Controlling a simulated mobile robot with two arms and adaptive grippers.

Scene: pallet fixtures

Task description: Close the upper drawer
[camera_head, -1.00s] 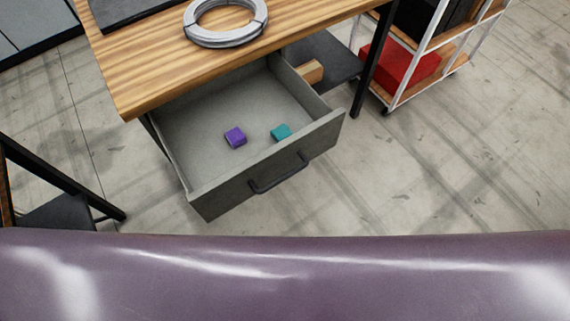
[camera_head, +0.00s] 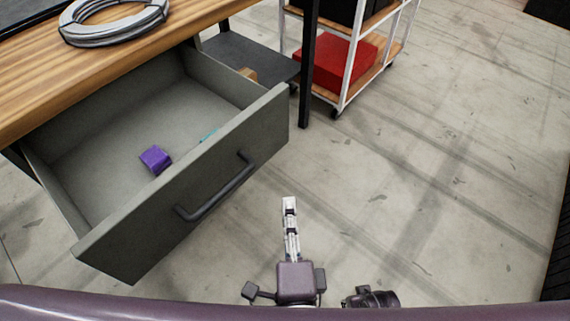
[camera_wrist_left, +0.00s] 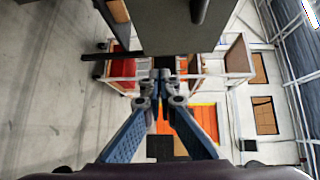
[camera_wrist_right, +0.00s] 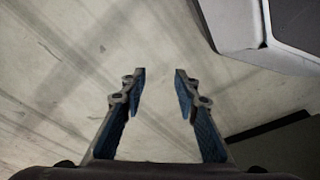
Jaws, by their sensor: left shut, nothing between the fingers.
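The upper drawer (camera_head: 190,185) is grey and stands pulled out from under the wooden tabletop. Its dark bar handle (camera_head: 217,190) is on the front panel. A purple cube (camera_head: 155,159) and a mostly hidden teal block (camera_head: 208,135) lie inside. My left gripper (camera_head: 289,203) is shut and empty, to the right of the drawer front and apart from the handle. In the left wrist view its fingertips (camera_wrist_left: 161,76) meet below a grey panel (camera_wrist_left: 170,25), likely the drawer front. My right gripper (camera_wrist_right: 160,70) is open and empty above the floor in its wrist view.
A grey coil (camera_head: 115,22) lies on the wooden tabletop (camera_head: 40,85). A dark table leg (camera_head: 308,70) stands behind the drawer's right side. Beyond it is a white-framed cart (camera_head: 352,60) with a red box (camera_head: 330,62). The floor at right is clear.

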